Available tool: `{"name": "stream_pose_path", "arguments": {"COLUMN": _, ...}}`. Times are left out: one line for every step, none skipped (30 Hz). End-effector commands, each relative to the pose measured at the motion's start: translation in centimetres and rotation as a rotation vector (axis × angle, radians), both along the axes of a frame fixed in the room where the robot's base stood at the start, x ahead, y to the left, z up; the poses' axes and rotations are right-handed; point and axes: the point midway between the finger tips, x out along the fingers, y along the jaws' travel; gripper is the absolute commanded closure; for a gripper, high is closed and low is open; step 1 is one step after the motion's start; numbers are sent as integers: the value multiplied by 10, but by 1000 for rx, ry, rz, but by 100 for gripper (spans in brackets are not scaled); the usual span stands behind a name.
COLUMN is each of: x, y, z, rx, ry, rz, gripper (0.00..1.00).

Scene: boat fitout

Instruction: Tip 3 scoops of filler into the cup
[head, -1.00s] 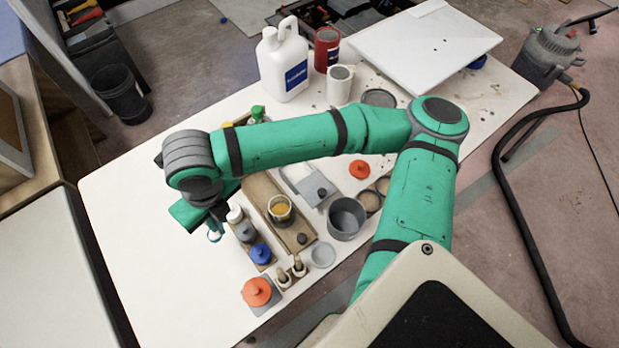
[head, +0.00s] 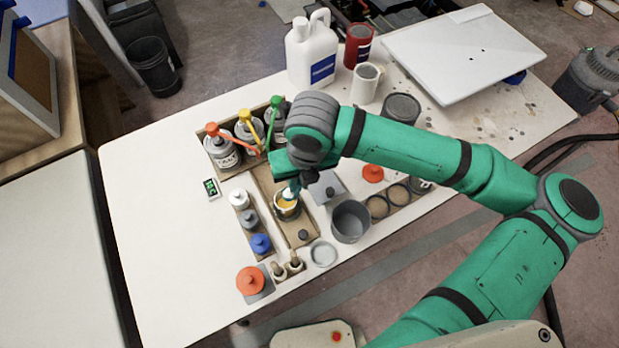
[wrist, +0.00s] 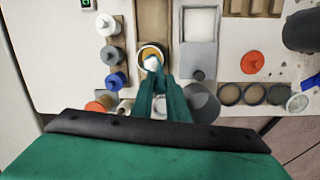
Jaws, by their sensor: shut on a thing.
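The cup (head: 286,209) is a small round vessel with amber-yellow contents. It stands upright on a wooden board (head: 267,180), and it also shows in the wrist view (wrist: 144,50). My gripper (head: 291,187) is directly above the cup, shut on a small pale scoop (wrist: 152,63). The scoop's white end overlaps the cup's opening in the wrist view. I cannot tell whether it touches the cup or is tilted. Fingers and scoop hide part of the cup's inside.
An open grey pot (head: 350,221) stands right of the board. Cans with coloured spouts (head: 222,153) stand behind. The table's left part is clear.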

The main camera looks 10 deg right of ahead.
Motion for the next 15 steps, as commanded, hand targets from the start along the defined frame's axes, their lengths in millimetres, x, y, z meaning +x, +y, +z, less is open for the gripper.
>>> {"name": "stream_pose_path", "arguments": {"x": 0, "y": 1, "z": 0, "rx": -8, "ry": 2, "rz": 2, "gripper": 100}}
{"name": "stream_pose_path", "arguments": {"x": 1, "y": 2, "z": 0, "rx": -14, "ry": 4, "rz": 3, "gripper": 100}}
{"name": "stream_pose_path", "arguments": {"x": 1, "y": 3, "z": 0, "rx": -25, "ry": 7, "rz": 5, "gripper": 100}}
{"name": "stream_pose_path", "arguments": {"x": 1, "y": 5, "z": 0, "rx": -34, "ry": 10, "rz": 6, "gripper": 100}}
{"name": "stream_pose_path", "arguments": {"x": 1, "y": 6, "z": 0, "rx": -47, "ry": 13, "rz": 6, "gripper": 100}}
{"name": "stream_pose_path", "arguments": {"x": 2, "y": 8, "z": 0, "rx": -65, "ry": 18, "rz": 9, "gripper": 100}}
{"name": "stream_pose_path", "arguments": {"x": 2, "y": 9, "z": 0, "rx": -80, "ry": 21, "rz": 8, "gripper": 100}}
{"name": "stream_pose_path", "arguments": {"x": 3, "y": 11, "z": 1, "rx": -96, "ry": 23, "rz": 9, "gripper": 100}}
{"name": "stream_pose_path", "arguments": {"x": 3, "y": 13, "z": 1, "rx": -119, "ry": 28, "rz": 8, "gripper": 100}}
{"name": "stream_pose_path", "arguments": {"x": 4, "y": 15, "z": 1, "rx": -134, "ry": 34, "rz": 10, "gripper": 100}}
{"name": "stream_pose_path", "arguments": {"x": 4, "y": 16, "z": 1, "rx": -151, "ry": 39, "rz": 10, "gripper": 100}}
{"name": "stream_pose_path", "arguments": {"x": 5, "y": 18, "z": 1, "rx": -175, "ry": 45, "rz": 10, "gripper": 100}}
{"name": "stream_pose_path", "arguments": {"x": 5, "y": 19, "z": 1, "rx": -191, "ry": 49, "rz": 10, "gripper": 100}}
{"name": "stream_pose_path", "arguments": {"x": 6, "y": 21, "z": 1, "rx": -208, "ry": 52, "rz": 9, "gripper": 100}}
{"name": "stream_pose_path", "arguments": {"x": 6, "y": 23, "z": 2, "rx": -230, "ry": 57, "rz": 9, "gripper": 100}}
